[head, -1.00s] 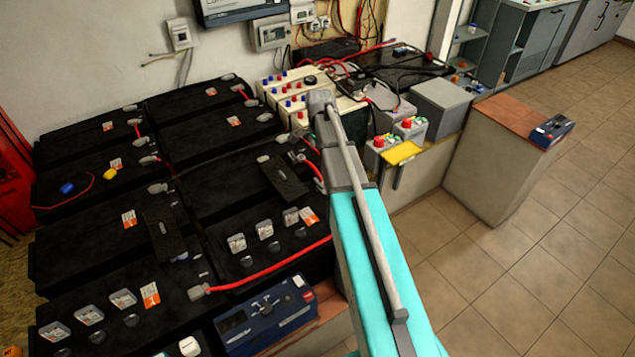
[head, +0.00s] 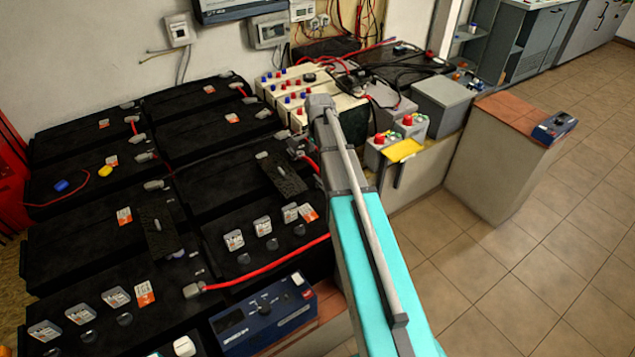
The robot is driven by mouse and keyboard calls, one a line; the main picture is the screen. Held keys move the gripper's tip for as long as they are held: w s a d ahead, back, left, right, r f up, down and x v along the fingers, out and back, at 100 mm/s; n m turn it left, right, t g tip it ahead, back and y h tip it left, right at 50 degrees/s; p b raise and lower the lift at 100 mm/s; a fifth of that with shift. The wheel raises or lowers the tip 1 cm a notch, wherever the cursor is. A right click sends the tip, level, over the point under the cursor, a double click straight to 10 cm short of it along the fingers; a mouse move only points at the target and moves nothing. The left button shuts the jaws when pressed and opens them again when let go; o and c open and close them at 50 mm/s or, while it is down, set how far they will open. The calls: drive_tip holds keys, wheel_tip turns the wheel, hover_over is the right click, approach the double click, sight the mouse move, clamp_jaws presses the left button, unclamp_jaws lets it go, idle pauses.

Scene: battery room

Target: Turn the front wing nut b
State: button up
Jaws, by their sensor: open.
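My arm reaches up from the bottom of the head view to a grey joint over the battery bank. My gripper cannot be made out; it may be hidden behind the arm. Several black batteries (head: 75,245) stand in rows at the left, with grey terminals and red cables. Two dark flat pieces lie on them, one at the left (head: 160,230) and one in the middle (head: 283,174). I cannot pick out the front wing nut b; it is hidden or too small to tell.
A blue instrument (head: 265,315) stands at the front edge of the bank. Cream batteries (head: 290,88) and grey batteries (head: 410,126) with red caps stand behind the arm. A pedestal (head: 500,165) with a small device (head: 555,126) stands right. The tiled floor (head: 530,270) is clear.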

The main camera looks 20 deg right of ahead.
sight(319, 179)
drive_tip(key=shift+f+b, duration=4.75)
drive_tip(key=shift+f, duration=0.3)
